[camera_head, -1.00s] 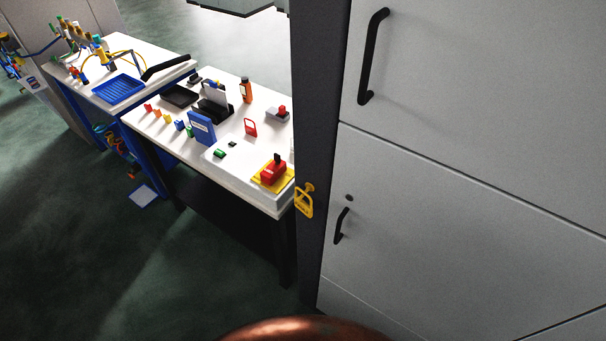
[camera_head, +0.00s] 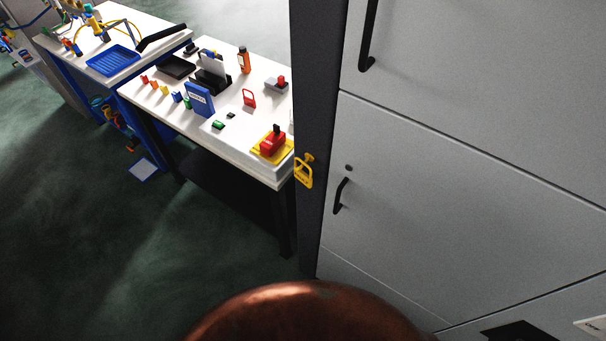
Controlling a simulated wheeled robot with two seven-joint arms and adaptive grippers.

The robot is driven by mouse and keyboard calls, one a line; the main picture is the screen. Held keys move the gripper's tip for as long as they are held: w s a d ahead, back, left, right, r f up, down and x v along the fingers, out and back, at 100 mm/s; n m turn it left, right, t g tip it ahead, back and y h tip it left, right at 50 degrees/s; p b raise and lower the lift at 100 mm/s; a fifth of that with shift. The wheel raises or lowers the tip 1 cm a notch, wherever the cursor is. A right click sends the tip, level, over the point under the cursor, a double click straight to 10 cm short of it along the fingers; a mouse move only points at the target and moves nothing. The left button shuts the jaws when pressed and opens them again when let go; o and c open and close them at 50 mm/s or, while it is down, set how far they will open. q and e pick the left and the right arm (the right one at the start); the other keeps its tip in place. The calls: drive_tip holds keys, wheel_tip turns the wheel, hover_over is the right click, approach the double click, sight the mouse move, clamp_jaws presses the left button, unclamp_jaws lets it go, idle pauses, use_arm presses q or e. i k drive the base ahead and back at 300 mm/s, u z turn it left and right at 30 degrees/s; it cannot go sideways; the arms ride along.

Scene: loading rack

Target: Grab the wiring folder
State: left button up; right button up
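A blue folder or binder (camera_head: 200,99) with a pale label stands upright on the white workbench (camera_head: 222,139), at left of centre in the head view. I take it for the wiring folder, but its label is too small to read. Nothing touches it. Neither of my grippers shows in this view.
A grey cabinet (camera_head: 450,180) with black handles fills the right side. A yellow padlock-shaped tag (camera_head: 303,172) hangs at its edge. A red switch on a yellow base (camera_head: 272,142) and an orange bottle (camera_head: 243,60) share the bench. Open green floor (camera_head: 90,240) lies front left.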

sight(199, 97)
drive_tip(key=z, duration=0.3)
drive_tip(key=k, duration=0.3)
drive_tip(key=u, duration=1.55)
drive_tip(key=i, duration=2.25)
drive_tip(key=z, duration=0.2)
